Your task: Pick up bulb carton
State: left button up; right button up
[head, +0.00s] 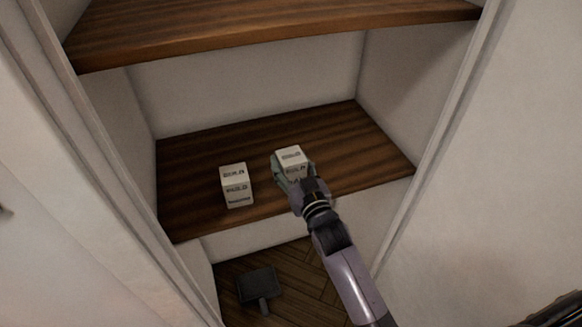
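Two small white cartons with dark print are on the lower wooden shelf in the head view. One carton (236,186) stands on the left with nothing touching it. The other carton (291,158) is to its right, at my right gripper (293,174). The gripper reaches in from the lower right, and its greenish finger shows along the carton's left side. The gripper's far finger and the carton's lower part are hidden, so I cannot tell whether the fingers are closed on it. My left gripper is not in view.
The lower shelf (190,165) has free room behind and right of the cartons. An upper shelf (270,30) hangs above. White walls and frame edges bound the alcove on both sides. A dark flat object with a handle (257,287) lies on the floor below.

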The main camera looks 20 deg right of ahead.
jog(key=c, duration=0.6)
jog(key=shift+r, duration=0.1)
